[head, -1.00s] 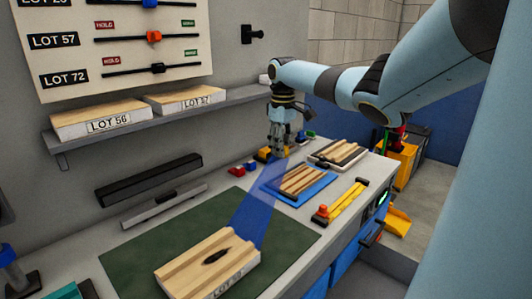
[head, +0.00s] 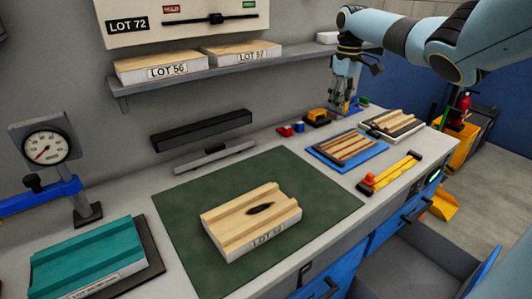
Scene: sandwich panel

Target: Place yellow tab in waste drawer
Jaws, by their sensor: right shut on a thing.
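My right gripper (head: 344,108) is at the far end of the bench, pointing down, just right of a yellow block on a dark base (head: 316,116). My left gripper is not in view.
A wooden panel (head: 250,222) lies on the green mat (head: 183,228). A shelf (head: 290,62) hangs above.

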